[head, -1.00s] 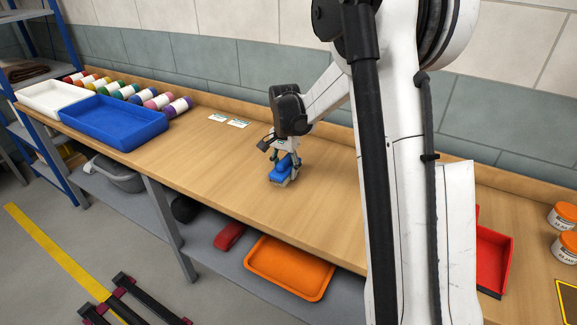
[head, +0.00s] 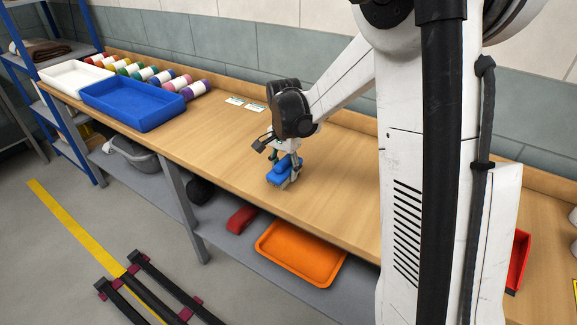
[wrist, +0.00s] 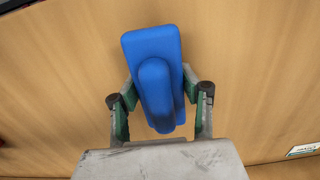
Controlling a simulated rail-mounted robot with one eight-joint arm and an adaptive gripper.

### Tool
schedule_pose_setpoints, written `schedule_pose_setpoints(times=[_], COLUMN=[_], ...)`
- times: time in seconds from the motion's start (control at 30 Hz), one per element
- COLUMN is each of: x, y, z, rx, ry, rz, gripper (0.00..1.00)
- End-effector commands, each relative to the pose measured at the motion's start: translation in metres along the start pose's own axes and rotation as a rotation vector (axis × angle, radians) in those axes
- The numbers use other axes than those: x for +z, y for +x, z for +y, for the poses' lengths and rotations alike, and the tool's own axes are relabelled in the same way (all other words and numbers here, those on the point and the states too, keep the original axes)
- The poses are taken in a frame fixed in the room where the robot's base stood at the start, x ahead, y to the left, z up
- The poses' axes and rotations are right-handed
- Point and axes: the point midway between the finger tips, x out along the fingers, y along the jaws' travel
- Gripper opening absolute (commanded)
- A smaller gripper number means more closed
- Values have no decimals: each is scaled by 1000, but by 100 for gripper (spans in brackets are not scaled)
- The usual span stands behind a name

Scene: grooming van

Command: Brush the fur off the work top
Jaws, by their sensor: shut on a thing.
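My gripper (head: 284,160) is shut on a blue brush (head: 281,173) and holds it by its raised grip, low over the wooden work top (head: 225,150), near the front edge. Pale bristles show under the brush in the head view; I cannot tell whether they touch the top. In the wrist view the blue brush (wrist: 150,60) sits between both fingers (wrist: 160,105). No fur can be made out on the visible part of the top. My arm hides part of the top on the right.
A blue tray (head: 134,115), a white tray (head: 48,80) and several colored rolls (head: 162,76) stand at the left. Two labels (head: 245,103) lie near the back. A red tray (head: 518,262) is at the right. An orange tray (head: 301,279) lies on the lower shelf.

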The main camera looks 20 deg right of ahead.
Motion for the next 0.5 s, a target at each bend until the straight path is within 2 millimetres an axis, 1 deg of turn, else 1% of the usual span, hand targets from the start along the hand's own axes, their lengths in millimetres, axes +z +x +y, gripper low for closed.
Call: schedule_pose_setpoints(times=[0.03, 0.17, 0.23, 0.3, 0.5], x=[5, 15, 13, 14, 14], y=[0, 0, -10, -29, -46], z=[1, 2, 2, 3, 2], rx=[0, 0, 0, 0, 0], ry=[0, 2, 3, 3, 3], rz=[0, 0, 0, 0, 0], gripper=[9, 9, 9, 9, 9])
